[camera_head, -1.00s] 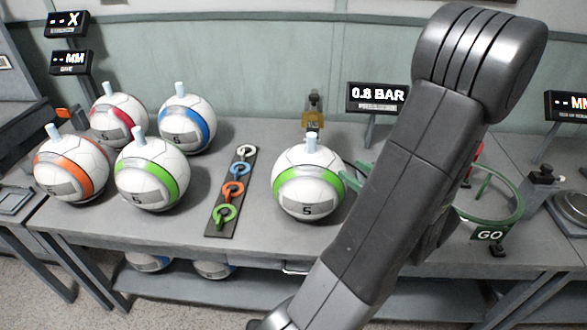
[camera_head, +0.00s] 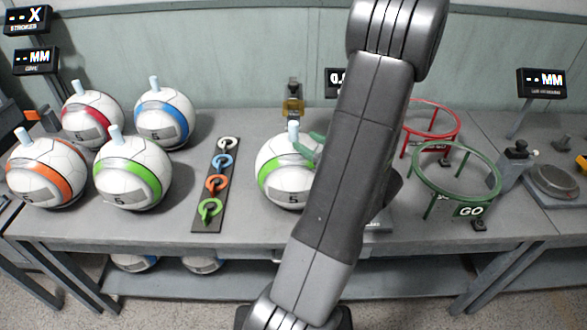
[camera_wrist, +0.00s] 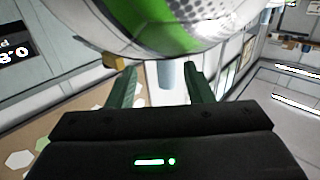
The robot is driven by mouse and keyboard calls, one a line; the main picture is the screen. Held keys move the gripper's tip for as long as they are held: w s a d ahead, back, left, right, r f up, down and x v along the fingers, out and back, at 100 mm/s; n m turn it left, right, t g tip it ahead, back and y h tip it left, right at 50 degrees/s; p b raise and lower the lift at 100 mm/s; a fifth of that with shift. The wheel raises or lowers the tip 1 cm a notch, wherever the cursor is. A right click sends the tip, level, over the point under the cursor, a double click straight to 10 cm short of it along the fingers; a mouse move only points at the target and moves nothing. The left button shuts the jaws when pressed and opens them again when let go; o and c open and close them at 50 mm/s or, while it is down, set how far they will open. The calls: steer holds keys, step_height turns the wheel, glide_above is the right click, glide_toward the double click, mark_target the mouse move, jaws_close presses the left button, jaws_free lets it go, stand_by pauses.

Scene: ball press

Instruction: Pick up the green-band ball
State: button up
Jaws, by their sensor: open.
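A white ball with a green band (camera_head: 275,178) stands on the bench near the middle, with a pale upright peg (camera_head: 293,133) on top. A second green-band ball (camera_head: 132,178) stands among the balls at the left. My gripper (camera_head: 306,145) is open beside the middle ball's peg, its green fingers at the ball's upper right. The wrist view shows the gripper (camera_wrist: 161,72) with its fingers apart and the peg (camera_wrist: 165,74) in the gap between them, clear of both. The ball (camera_wrist: 140,25) fills the top of that view. My arm hides the ball's right side.
Orange- (camera_head: 45,172), red- (camera_head: 92,118) and blue-band (camera_head: 165,118) balls stand at the left. A strip of coloured rings (camera_head: 212,190) lies left of the middle ball. Red (camera_head: 432,105) and green (camera_head: 458,170) ring stands are at the right.

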mark_target(297, 135)
steer(key=shift+w+a+r+p, duration=0.3)
steer(key=shift+w+a, duration=0.35)
steer(key=shift+a, duration=0.3)
steer(key=shift+w+a+r+p, duration=0.15)
steer(key=shift+w+a+p, duration=0.1)
steer(key=shift+w+a, duration=0.75)
steer(key=shift+a, duration=0.25)
steer(key=shift+f, duration=0.1)
jaws_close()
